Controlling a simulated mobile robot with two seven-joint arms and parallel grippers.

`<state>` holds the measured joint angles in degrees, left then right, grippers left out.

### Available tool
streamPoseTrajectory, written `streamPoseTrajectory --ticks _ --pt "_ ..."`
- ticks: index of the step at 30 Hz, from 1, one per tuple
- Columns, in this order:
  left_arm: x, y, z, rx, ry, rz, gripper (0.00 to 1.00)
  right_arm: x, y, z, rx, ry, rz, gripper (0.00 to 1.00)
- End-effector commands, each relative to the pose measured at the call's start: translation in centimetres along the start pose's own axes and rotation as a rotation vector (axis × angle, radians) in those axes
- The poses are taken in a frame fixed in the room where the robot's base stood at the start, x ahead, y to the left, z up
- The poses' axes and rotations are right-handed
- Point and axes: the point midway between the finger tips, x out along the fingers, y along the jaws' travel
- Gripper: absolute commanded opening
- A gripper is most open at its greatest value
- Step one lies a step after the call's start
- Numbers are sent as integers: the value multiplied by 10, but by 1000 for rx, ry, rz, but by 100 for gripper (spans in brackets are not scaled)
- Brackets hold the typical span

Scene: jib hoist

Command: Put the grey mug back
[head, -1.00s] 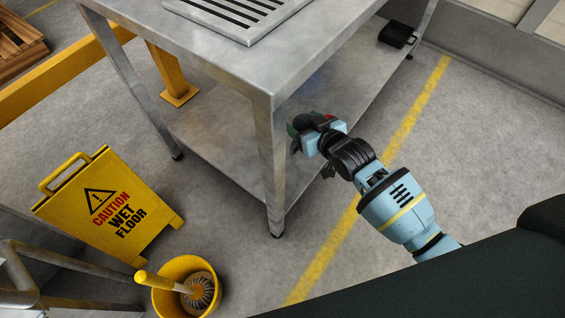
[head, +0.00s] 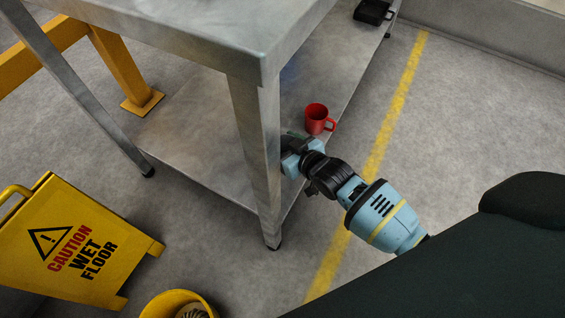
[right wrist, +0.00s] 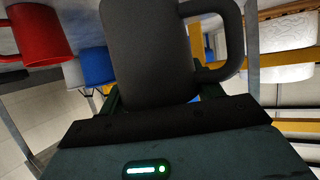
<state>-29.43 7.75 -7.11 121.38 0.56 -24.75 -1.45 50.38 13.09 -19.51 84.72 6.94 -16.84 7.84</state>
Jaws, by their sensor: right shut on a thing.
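The grey mug (right wrist: 150,50) fills the middle of the right wrist view, its handle toward the right. My right gripper (head: 291,152) is shut on it. In the head view this gripper is at the lower shelf (head: 205,140) of the metal table, close to the front leg, which partly hides it. I cannot make out the grey mug clearly there. A red mug (head: 316,118) stands upright on the lower shelf just beyond the gripper. It also shows at the left of the right wrist view (right wrist: 38,35). My left gripper is not in view.
The table's front leg (head: 257,160) is right beside my right gripper, with the tabletop (head: 220,25) above. A black box (head: 373,12) lies at the shelf's far end. A yellow wet-floor sign (head: 75,245) and yellow bucket (head: 178,303) stand at left.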

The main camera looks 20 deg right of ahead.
Motion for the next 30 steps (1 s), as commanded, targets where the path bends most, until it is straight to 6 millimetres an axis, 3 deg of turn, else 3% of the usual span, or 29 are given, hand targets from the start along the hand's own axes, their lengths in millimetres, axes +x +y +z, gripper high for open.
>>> streamPoseTrajectory --ticks 1,3,11,20,30 --pt "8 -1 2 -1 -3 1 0 5 0 13 1 -4 0 41" --pt "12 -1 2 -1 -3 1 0 8 0 19 1 -1 0 41" --pt "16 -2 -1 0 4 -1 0 11 0 24 0 -1 0 41" --pt "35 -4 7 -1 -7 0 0 27 0 63 1 -2 0 41" --pt "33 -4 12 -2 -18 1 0 28 0 66 0 1 0 41"
